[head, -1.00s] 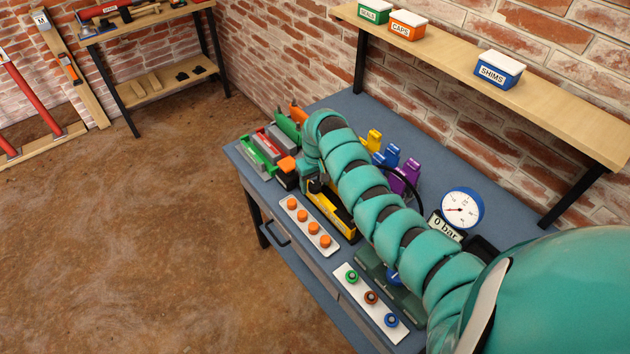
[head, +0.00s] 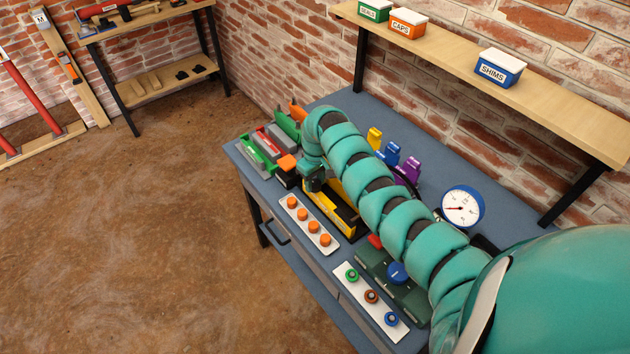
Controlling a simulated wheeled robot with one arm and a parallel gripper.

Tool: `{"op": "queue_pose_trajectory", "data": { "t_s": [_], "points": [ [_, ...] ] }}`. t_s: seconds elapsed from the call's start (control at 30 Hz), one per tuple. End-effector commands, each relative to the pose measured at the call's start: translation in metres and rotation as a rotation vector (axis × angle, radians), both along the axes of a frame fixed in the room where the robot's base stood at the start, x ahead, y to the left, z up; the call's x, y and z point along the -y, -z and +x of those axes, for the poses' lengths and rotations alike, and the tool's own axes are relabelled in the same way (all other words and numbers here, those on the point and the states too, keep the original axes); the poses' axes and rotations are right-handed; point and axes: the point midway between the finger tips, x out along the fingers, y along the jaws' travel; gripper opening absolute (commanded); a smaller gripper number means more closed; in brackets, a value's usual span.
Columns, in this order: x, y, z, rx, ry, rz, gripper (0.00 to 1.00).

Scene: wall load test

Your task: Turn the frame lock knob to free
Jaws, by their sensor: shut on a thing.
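My arm reaches across the blue-grey bench (head: 440,150), and its wrist points down at the near-left end of the yellow frame (head: 335,212). My gripper (head: 314,184) is at that end, small and mostly covered by my own wrist. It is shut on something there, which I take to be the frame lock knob. The knob itself is hidden, so its setting cannot be read. An orange-topped dark block (head: 287,164) stands just left of the gripper.
A white strip with orange knobs (head: 308,222) and one with green, brown and blue knobs (head: 370,297) lie along the front edge. A pressure gauge (head: 462,207) stands right of my arm. Yellow, blue and purple clamps (head: 391,154) stand behind it. A shelf (head: 560,112) overhangs the back.

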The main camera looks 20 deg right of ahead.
Motion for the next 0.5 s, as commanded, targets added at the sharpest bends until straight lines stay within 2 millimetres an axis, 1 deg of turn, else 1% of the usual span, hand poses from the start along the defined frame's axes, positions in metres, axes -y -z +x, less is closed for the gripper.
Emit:
{"op": "queue_pose_trajectory", "data": {
  "t_s": [0.5],
  "points": [
    [0.0024,0.0006,0.0017,0.002,-0.488,-0.007,0.15]
  ]
}}
